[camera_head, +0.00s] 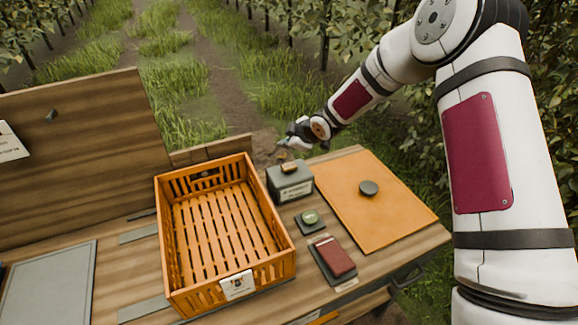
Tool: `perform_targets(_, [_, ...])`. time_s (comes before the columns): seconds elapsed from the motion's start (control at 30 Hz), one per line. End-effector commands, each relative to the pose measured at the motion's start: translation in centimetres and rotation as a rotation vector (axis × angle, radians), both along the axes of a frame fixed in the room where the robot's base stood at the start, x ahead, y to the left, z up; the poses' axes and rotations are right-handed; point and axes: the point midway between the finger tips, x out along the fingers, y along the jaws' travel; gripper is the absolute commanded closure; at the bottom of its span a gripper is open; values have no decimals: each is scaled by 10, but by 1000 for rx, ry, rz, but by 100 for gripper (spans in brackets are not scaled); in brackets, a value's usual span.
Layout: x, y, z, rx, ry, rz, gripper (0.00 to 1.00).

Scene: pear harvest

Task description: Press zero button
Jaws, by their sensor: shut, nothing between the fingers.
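My gripper (287,147) is shut and empty. In the picture it appears above and behind the grey box (290,184), far from the green button. The fingertips are small in this view, and their exact height over the table is hard to tell.
An empty orange slatted crate (164,235) stands left of the button. A dark red block (335,256) on a dark plate lies in front. A wooden board (80,140) rises at left.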

Motion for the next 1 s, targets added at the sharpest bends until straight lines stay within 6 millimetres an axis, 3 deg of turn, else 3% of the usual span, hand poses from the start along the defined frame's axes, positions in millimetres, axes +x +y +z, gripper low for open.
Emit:
perform_targets(0.4, [0, 0, -49, 0, 2, 1, 100])
perform_targets(1.0, [0, 0, -56, -1, 0, -1, 100])
